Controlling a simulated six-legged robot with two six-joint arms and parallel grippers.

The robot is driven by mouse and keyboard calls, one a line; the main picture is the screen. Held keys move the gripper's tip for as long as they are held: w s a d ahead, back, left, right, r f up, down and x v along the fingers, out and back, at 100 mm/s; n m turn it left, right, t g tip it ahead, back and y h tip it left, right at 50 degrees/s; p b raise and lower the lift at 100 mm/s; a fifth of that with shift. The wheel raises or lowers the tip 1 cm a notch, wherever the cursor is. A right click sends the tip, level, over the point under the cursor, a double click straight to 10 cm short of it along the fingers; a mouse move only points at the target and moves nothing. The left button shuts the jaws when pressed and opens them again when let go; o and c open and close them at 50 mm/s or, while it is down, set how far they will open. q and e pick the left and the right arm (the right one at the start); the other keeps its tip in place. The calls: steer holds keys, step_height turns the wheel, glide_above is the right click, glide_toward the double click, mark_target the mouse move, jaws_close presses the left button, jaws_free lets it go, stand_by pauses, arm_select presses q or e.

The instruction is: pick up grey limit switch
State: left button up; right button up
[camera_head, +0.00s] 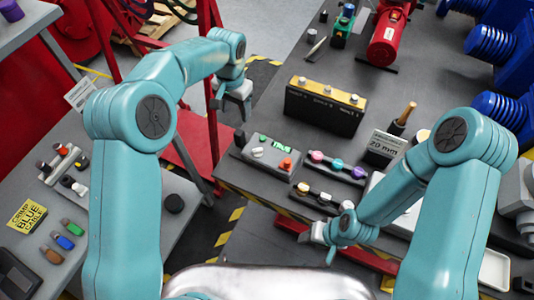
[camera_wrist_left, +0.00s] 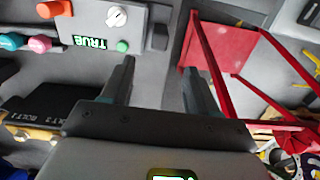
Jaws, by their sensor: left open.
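I cannot pick out a grey limit switch with certainty in either view. My left gripper (camera_head: 236,103) hangs at the left edge of the grey bench in the head view. It is open and empty; the left wrist view shows its two dark fingers (camera_wrist_left: 158,75) apart, with only grey surface between them. A small dark block (camera_head: 239,138) stands at the left end of the grey button panel (camera_head: 270,155), below the left gripper in the picture. The block also shows in the left wrist view (camera_wrist_left: 160,36). My right gripper (camera_head: 318,238) is low near the bench front; its jaw opening is unclear.
A black box with a yellow top (camera_head: 325,104) stands behind the panel. A row of coloured knobs (camera_head: 338,165) lies to the panel's right. A red motor (camera_head: 388,38) and blue motors (camera_head: 495,45) stand farther back. A side table (camera_head: 55,200) with small parts is at left.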

mark_target(239, 132)
arm_select(q)
step_height(239, 132, down, 6)
steer(key=shift+w+f, duration=0.15)
step_height(239, 132, down, 5)
steer(key=shift+f, duration=0.15)
steer(key=shift+s, duration=0.3)
steer(key=shift+c, duration=1.2)
steer(key=shift+w+r, duration=0.1)
steer(key=shift+r, duration=0.1)
jaws_close()
